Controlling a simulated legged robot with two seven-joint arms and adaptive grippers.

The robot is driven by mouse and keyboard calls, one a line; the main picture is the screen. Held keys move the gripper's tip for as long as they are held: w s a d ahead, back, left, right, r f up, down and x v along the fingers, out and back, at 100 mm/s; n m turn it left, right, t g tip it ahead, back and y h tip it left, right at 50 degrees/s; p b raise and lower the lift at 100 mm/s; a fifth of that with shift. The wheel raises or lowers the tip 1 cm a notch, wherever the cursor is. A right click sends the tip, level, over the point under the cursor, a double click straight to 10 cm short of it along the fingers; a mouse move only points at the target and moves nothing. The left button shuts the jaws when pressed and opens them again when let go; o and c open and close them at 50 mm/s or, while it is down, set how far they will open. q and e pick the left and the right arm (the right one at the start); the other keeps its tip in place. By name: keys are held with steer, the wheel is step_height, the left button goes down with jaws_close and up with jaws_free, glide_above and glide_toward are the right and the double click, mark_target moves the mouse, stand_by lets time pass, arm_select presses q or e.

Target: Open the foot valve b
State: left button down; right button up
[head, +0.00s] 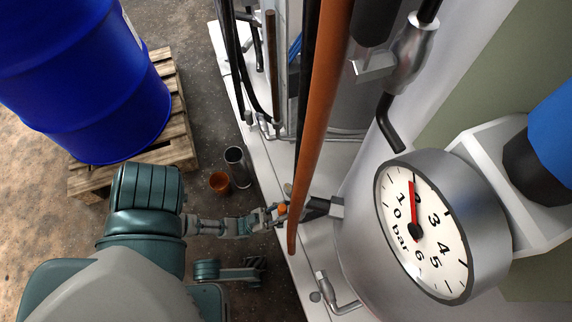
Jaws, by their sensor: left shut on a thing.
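A small valve with a grey body (337,207) and a black stem sits low beside the pale tank. I take it to be the foot valve, but no label shows. My left gripper (280,211) reaches in from the left and is shut at the outer end of this valve, by a small orange part. The fingers and the gripped part are small and overlap, so the exact hold and the handle's angle are hard to tell. An orange-brown pipe crosses close in front of the valve. My right gripper cannot be made out.
A pressure gauge (425,228) stands large at the right. A sloping orange-brown pipe (318,110) runs close to my left gripper. A blue drum (85,80) stands on a wooden pallet (180,135). An orange cup (220,182) and a grey cylinder (238,168) stand on the floor.

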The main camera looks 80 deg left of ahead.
arm_select(q)
steer(key=shift+s+a+r, duration=0.1)
steer(key=shift+s+r, duration=0.05)
steer(key=shift+r, duration=0.1)
steer(key=c, duration=1.1)
jaws_free()
steer(key=shift+o, duration=1.3)
steer(key=shift+r, duration=0.1)
steer(key=shift+s+f, duration=0.1)
steer(key=shift+f, duration=0.2)
steer(key=v, duration=1.1)
steer(key=shift+s+f, duration=0.2)
steer(key=shift+f, duration=0.1)
